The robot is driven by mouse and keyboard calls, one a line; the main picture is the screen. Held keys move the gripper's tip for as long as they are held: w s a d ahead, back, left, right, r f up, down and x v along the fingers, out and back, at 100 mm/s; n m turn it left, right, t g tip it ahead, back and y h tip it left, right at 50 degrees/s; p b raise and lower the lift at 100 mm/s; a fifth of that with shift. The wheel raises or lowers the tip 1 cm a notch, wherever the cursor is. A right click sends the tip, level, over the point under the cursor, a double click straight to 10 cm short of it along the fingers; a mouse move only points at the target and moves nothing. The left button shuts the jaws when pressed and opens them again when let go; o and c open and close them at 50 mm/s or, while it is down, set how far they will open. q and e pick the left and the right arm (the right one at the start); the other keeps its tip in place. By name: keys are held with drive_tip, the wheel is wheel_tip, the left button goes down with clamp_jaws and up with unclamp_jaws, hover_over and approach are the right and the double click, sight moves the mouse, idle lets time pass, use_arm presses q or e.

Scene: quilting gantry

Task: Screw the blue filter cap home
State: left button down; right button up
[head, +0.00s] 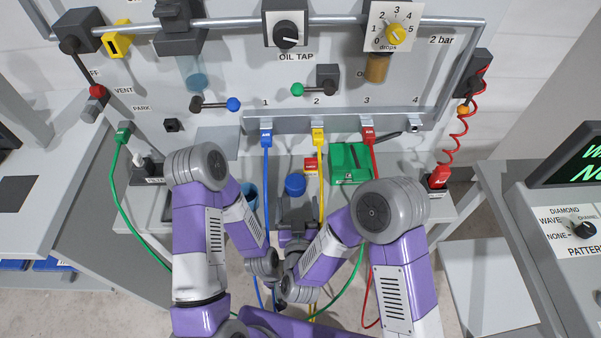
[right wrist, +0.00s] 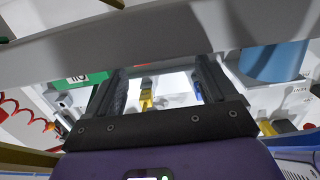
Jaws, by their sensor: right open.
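A round blue cap (head: 295,184) lies on the grey ledge below the panel, beside the yellow hose. My right gripper (head: 297,223) is just on the near side of it, apart from it. In the right wrist view the two fingers (right wrist: 162,82) stand apart with nothing held between them. A large blue round object (right wrist: 275,62) shows beyond the right finger there; I cannot tell whether it is the cap or the blue cup. A translucent blue filter bowl (head: 195,76) hangs below the dark unit at upper left. My left gripper is hidden near the crossing forearms.
A blue cup (head: 249,195) stands left of the cap. Blue, yellow (head: 318,160) and red hoses hang from the manifold (head: 340,121). A pipe rail (head: 225,22) crosses above.

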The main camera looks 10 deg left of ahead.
sight(296, 191)
drive_tip(key=shift+w+a+r, duration=0.15)
drive_tip(key=shift+w+a, duration=0.15)
drive_tip(key=shift+w, duration=0.3)
drive_tip(key=b+x, duration=0.1)
drive_tip(key=x, duration=0.4)
drive_tip(key=shift+w, duration=0.15)
drive_tip(key=c, duration=1)
